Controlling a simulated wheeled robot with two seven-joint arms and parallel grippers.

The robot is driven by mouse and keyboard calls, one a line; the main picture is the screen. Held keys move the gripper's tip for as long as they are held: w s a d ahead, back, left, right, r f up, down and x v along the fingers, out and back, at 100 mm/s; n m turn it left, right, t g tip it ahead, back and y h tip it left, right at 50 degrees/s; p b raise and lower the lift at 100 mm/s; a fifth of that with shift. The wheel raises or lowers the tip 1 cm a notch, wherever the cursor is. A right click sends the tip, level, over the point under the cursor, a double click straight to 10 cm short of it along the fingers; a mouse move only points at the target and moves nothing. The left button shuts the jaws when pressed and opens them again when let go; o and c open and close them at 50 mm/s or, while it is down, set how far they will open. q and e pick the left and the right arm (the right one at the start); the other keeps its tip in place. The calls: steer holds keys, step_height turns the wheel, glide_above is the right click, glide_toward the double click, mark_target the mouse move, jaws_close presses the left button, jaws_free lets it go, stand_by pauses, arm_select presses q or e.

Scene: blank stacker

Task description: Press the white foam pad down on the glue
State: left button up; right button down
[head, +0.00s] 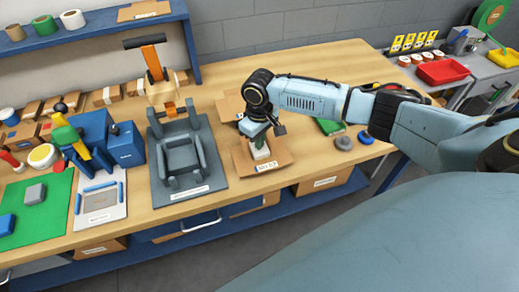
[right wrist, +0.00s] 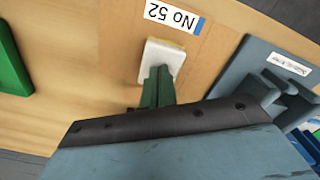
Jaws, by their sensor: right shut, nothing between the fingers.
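The white foam pad (head: 262,154) lies on a brown cardboard piece (head: 281,158) labelled "No 52". In the right wrist view the pad (right wrist: 163,52) shows a thin yellowish edge by the label. My right gripper (head: 258,142) points down over the pad. Its green fingers (right wrist: 157,88) are closed together with nothing between them. Their tips overlap the pad in the picture and look to be at or just above its top face. I cannot tell whether they touch. Any glue under the pad is hidden. My left gripper is not in view.
A grey fixture (head: 185,160) on a grey plate stands left of the cardboard. A green block (head: 328,126) and small round pieces (head: 344,142) lie to the right. Another cardboard piece (head: 229,105) lies behind. The bench's front edge is close.

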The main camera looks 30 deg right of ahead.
steer(key=shift+s+f+p, duration=0.15)
steer(key=shift+f+p, duration=0.1)
steer(key=shift+p, duration=0.2)
stand_by(2.6)
step_height(320, 180, up, 6)
steer(key=p, duration=0.6)
step_height(320, 180, up, 2)
steer(key=shift+r+p, duration=0.15)
steer(key=shift+p, duration=0.65)
steer(key=shift+w, duration=0.2)
